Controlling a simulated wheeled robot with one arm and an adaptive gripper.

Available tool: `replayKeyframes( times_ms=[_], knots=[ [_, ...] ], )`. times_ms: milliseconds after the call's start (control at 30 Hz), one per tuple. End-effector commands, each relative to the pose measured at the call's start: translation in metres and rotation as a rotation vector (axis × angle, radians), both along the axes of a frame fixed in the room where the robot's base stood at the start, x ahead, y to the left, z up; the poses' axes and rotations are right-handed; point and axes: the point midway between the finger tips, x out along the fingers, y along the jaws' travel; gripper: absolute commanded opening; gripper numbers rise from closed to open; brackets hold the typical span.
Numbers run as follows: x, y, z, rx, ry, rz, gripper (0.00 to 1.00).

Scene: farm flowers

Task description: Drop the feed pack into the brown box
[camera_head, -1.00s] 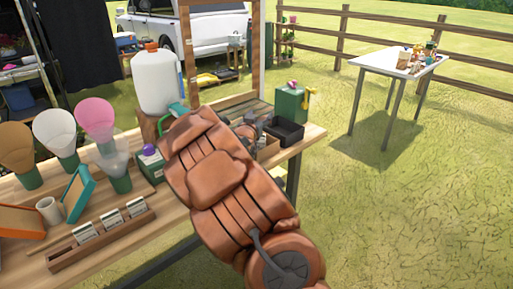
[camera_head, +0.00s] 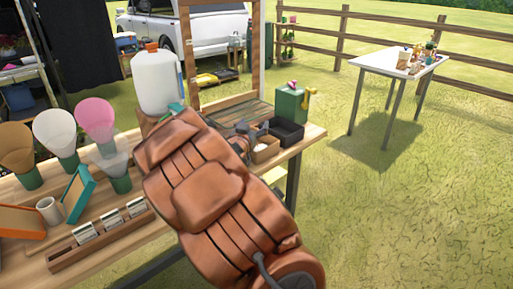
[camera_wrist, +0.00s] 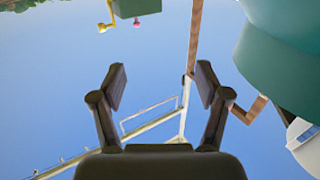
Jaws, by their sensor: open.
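The brown box (camera_head: 264,151) is a small open box near the right end of the wooden table, beside a black tray. My gripper (camera_head: 241,129) is partly hidden by my copper-coloured arm and appears just left of the brown box. In the wrist view my gripper (camera_wrist: 160,88) has its two fingers spread, with nothing between them. I cannot identify the feed pack for sure. Several small pale packs (camera_head: 111,220) stand in a wooden rack at the table's front. My arm hides part of the tabletop behind it.
The black tray (camera_head: 287,131) and a green canister (camera_head: 291,103) with a yellow spout stand at the table's right end. A white jug (camera_head: 157,82), funnels (camera_head: 56,133) and a white mug (camera_head: 48,210) stand further left. Another white table (camera_head: 390,62) stands apart on the grass.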

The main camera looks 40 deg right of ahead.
Motion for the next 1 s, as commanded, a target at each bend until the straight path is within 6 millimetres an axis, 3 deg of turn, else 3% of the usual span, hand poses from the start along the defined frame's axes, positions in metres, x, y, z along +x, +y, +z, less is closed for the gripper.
replayKeyframes(
  times_ms=[400,1000],
  knots=[
    [-0.023,0.041,-0.001,0.002,0.001,0.000,0.75],
    [-0.027,0.048,0.000,0.000,0.001,-0.001,0.75]
  ],
)
